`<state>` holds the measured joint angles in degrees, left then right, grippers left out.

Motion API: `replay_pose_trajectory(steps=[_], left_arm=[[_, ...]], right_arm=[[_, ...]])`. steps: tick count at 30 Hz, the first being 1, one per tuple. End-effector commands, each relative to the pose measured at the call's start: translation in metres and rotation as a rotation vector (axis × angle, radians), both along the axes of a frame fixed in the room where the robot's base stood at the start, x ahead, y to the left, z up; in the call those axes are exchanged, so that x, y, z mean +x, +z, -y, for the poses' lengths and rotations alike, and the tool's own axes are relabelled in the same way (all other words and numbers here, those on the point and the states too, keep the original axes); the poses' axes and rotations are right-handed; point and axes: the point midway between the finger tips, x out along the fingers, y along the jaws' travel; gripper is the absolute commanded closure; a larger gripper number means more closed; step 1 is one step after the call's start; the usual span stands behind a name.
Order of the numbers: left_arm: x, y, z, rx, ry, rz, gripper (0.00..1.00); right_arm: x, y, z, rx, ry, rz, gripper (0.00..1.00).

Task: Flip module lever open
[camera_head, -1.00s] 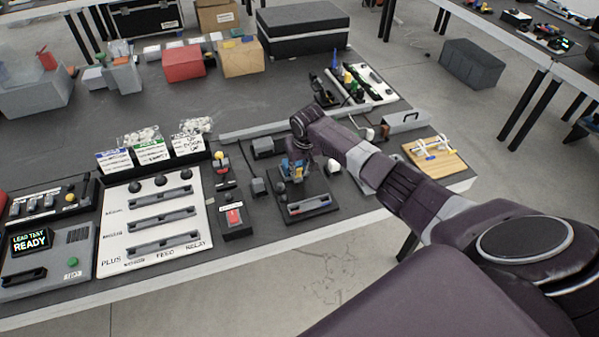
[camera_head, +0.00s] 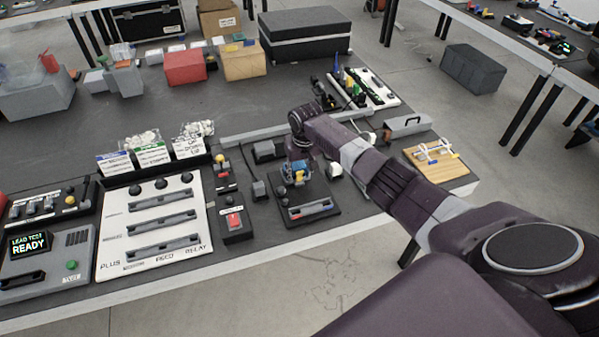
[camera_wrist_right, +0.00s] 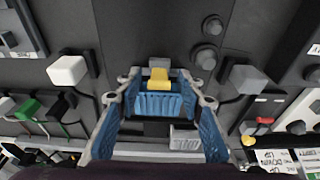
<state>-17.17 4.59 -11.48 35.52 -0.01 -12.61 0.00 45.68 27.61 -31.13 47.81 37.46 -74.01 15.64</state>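The module base (camera_head: 318,216), a black plate with a grey slotted bar and small blue and red parts, lies near the table's front edge. My right gripper (camera_head: 297,176) points down at the rear of this plate. In the wrist view, its blue-padded fingers (camera_wrist_right: 160,88) stand apart. A yellow lever-like piece (camera_wrist_right: 158,77) shows between the fingertips, with a ribbed blue part (camera_wrist_right: 158,104) just below it. I cannot tell whether the fingers touch either piece. My left gripper is out of view.
A switch box with a red rocker (camera_head: 235,221) stands just left of the module. A white panel (camera_head: 150,235) with grey handles lies farther left. A grey rail (camera_head: 270,132) runs behind.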

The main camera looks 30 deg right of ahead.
Motion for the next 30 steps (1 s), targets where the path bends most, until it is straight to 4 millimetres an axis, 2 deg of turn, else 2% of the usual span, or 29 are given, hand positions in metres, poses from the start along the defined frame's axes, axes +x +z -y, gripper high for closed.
replay_pose_trajectory(steps=[8, 14, 30], left_arm=[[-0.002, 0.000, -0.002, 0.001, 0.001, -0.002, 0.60], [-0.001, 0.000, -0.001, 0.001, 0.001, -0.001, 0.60], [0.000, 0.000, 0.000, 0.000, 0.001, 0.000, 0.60]], right_arm=[[0.001, 0.002, 0.001, -0.001, 0.000, 0.003, 0.64], [-0.001, 0.015, 0.001, -0.001, -0.001, 0.005, 0.64], [-0.019, 0.104, -0.005, 0.000, 0.000, 0.003, 0.64]])
